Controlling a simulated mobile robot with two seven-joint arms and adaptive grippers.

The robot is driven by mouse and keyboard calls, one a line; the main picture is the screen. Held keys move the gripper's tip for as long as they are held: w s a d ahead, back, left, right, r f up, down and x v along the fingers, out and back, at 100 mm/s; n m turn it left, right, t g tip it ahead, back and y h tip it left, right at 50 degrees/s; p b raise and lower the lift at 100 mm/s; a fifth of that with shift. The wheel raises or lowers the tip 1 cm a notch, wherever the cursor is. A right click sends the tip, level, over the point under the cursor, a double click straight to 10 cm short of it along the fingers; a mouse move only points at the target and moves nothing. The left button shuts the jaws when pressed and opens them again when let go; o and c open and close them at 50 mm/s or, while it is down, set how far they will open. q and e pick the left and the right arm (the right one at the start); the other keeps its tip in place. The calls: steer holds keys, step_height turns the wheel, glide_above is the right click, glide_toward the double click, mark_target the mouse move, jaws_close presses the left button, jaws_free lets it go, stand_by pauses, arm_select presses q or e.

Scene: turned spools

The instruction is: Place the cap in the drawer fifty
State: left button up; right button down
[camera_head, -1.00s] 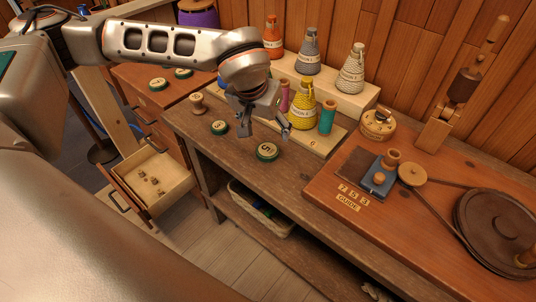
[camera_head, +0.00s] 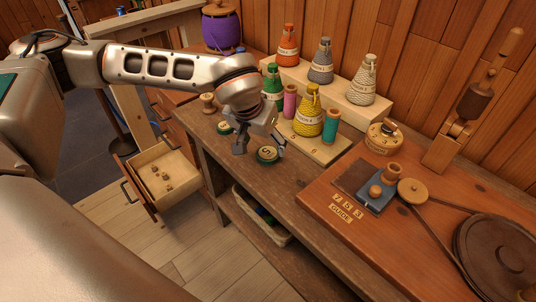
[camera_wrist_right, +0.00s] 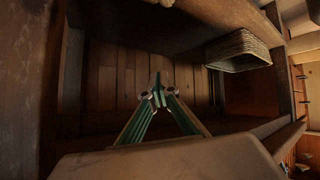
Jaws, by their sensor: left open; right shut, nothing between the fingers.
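A round dark-green cap with a pale numbered top (camera_head: 267,154) lies on the workbench near its front edge. My left gripper (camera_head: 260,148) is open just over it, with one finger on each side in the picture; I cannot tell whether they touch it. A second green cap (camera_head: 225,128) lies further left on the bench, partly beside my wrist. An open wooden drawer (camera_head: 150,158) with several small pieces inside sticks out at the left; no number on it is readable. My right gripper (camera_wrist_right: 158,96) is shut and empty, in front of the bench's lower shelf space.
Yarn cones and spools stand behind the left gripper, including a yellow cone (camera_head: 309,118) and a teal spool (camera_head: 331,126). A wooden board with a wheel (camera_head: 492,255) fills the right side. A basket (camera_wrist_right: 238,50) sits on the lower shelf.

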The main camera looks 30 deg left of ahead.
mark_target(267, 153)
arm_select(q)
steer(key=b+x, duration=0.1)
steer(key=x, duration=0.3)
steer(key=shift+s+f, duration=0.15)
steer(key=shift+f, duration=0.1)
steer(key=shift+w+f, duration=0.3)
steer(key=shift+f, duration=0.05)
steer(key=shift+r, duration=0.15)
steer(key=shift+c, duration=0.5)
steer(key=c, duration=1)
